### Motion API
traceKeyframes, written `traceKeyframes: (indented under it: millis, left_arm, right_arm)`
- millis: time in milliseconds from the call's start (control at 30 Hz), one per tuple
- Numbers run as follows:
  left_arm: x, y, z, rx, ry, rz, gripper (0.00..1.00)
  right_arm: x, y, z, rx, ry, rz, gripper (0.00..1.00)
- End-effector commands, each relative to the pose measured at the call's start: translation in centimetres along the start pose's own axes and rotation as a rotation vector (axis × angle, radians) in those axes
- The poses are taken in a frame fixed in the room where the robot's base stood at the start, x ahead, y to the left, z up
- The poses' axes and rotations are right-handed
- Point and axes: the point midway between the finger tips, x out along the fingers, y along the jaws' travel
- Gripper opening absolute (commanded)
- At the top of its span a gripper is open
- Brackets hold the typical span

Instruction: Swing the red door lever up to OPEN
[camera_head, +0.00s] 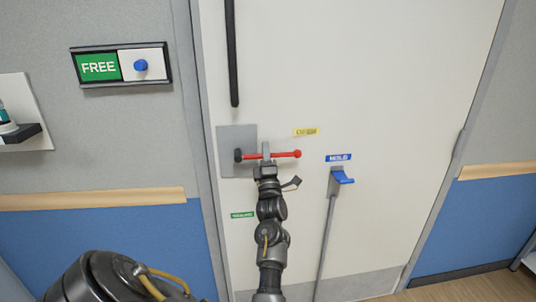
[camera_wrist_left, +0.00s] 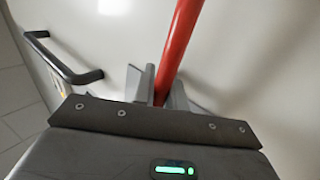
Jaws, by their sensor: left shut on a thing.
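The red door lever (camera_head: 285,155) lies about level across the white door, from a dark pivot on a grey plate (camera_head: 228,137) to a round red tip at the right. My left gripper (camera_head: 266,154) is shut on the lever's bar, between pivot and tip. In the left wrist view the red bar (camera_wrist_left: 178,45) passes between the fingers of my left gripper (camera_wrist_left: 160,88). A yellow label (camera_head: 306,132) is above the lever's tip and a green label (camera_head: 242,215) is below the plate; their words are too small to read surely. My right gripper is not in view.
A black vertical handle (camera_head: 232,55) is on the door above the lever. A blue hook-like piece on a grey rod (camera_head: 328,225) stands to the right, under a blue label (camera_head: 339,157). A FREE sign (camera_head: 99,67) with a blue knob (camera_head: 141,65) is on the left wall.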

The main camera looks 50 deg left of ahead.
Motion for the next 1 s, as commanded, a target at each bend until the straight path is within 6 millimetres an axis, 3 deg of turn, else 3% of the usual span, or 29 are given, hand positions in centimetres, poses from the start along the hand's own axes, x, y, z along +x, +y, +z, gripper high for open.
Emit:
traceKeyframes:
  millis: [333,367,467,1000]
  left_arm:
    - [0.01,-0.57,-0.24,0.001,0.005,-0.015,0.00]
    - [0.01,-0.57,-0.25,0.002,0.005,-0.015,0.17]
    - [0.01,-0.53,-0.22,0.002,0.004,-0.014,0.29]
    - [-0.48,-0.54,0.12,0.001,0.001,-0.012,0.29]
  right_arm:
    - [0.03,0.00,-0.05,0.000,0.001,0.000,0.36]
    - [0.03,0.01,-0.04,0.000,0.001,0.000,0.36]
    - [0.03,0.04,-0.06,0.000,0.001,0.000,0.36]
    - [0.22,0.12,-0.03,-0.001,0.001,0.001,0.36]
